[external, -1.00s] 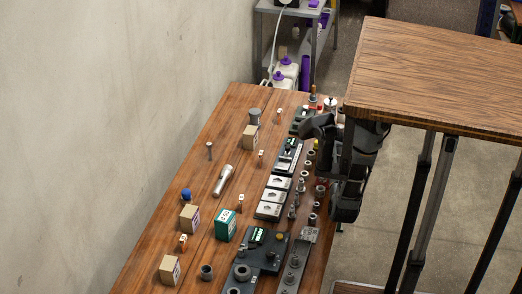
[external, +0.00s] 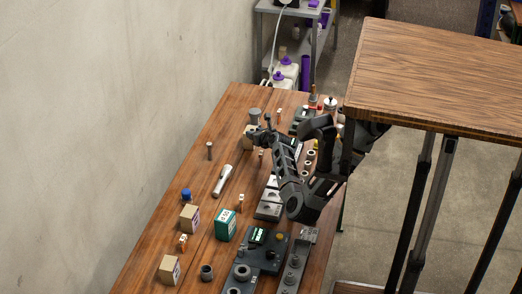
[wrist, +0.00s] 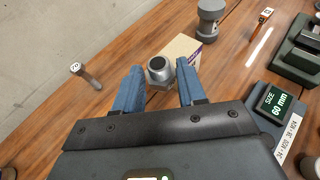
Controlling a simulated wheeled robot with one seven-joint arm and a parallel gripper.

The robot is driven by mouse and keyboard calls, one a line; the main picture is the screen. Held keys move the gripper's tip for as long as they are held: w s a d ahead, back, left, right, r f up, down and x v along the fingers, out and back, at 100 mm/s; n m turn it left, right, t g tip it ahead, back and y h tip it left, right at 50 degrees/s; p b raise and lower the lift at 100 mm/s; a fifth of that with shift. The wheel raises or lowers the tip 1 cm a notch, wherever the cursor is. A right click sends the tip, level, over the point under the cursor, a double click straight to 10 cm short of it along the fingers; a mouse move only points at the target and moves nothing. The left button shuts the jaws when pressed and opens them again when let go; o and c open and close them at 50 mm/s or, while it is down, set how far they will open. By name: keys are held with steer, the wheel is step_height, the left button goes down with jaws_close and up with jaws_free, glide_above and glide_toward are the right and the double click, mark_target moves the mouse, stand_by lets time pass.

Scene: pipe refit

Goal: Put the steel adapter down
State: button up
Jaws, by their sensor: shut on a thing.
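The steel adapter (wrist: 160,70), a short grey cylinder with a dark round opening, sits between the two blue fingers of my gripper (wrist: 158,88) in the wrist view. The gripper is shut on it. In the external view my gripper (external: 262,127) is over the far part of the wooden bench (external: 225,125), close to a cardboard box. The adapter is too small to make out there. I cannot tell how high it is above the bench.
The cardboard box (wrist: 182,48) is just behind the adapter. A grey stepped cylinder (wrist: 211,12) stands beyond it. A "60 mm" size display (wrist: 278,103) is at right. Bare wood lies between bolt and box.

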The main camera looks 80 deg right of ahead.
steer(key=w+a+f, duration=0.1)
steer(key=w+a, duration=0.1)
steer(key=w+a+f, duration=0.3)
steer(key=w+f, duration=0.1)
steer(key=shift+w+a+f+p, duration=0.15)
steer(key=shift+w+a+p, duration=0.2)
steer(key=shift+a+p, duration=0.05)
steer(key=shift+w+a+f, duration=0.1)
steer(key=shift+f+p, duration=0.3)
steer(key=shift+f, duration=1.7)
steer(key=o, duration=1.2)
steer(key=shift+f, duration=0.1)
steer(key=shift+c, duration=0.2)
